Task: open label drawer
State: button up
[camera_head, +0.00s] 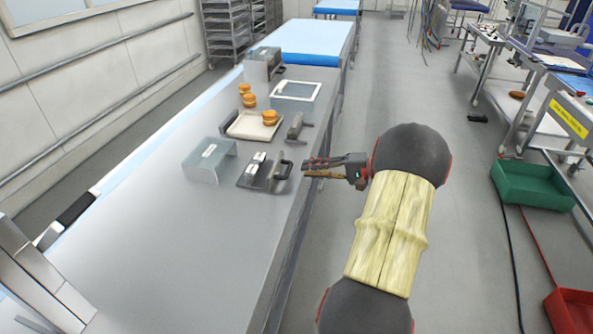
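A grey box-like housing (208,160) with a small white label on top stands on the steel bench, left of the picture's middle. Just right of it lies a dark flat drawer or tray (250,181) with white labels on it and a black handle (286,169) at its right end. How the drawer joins the housing is not clear. My gripper (306,169) reaches in from the right, its fingers pointing left towards the handle. The fingers look parted and empty, with a small gap between them and the handle.
Behind the drawer are a tray (246,130) with round buns (269,117), a grey handled tool (295,126), a white-rimmed tray (296,91) and another box (262,65). The bench's right edge runs beneath my gripper. A green crate (532,186) stands at the right.

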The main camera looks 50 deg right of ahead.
jog(key=shift+v, duration=2.1)
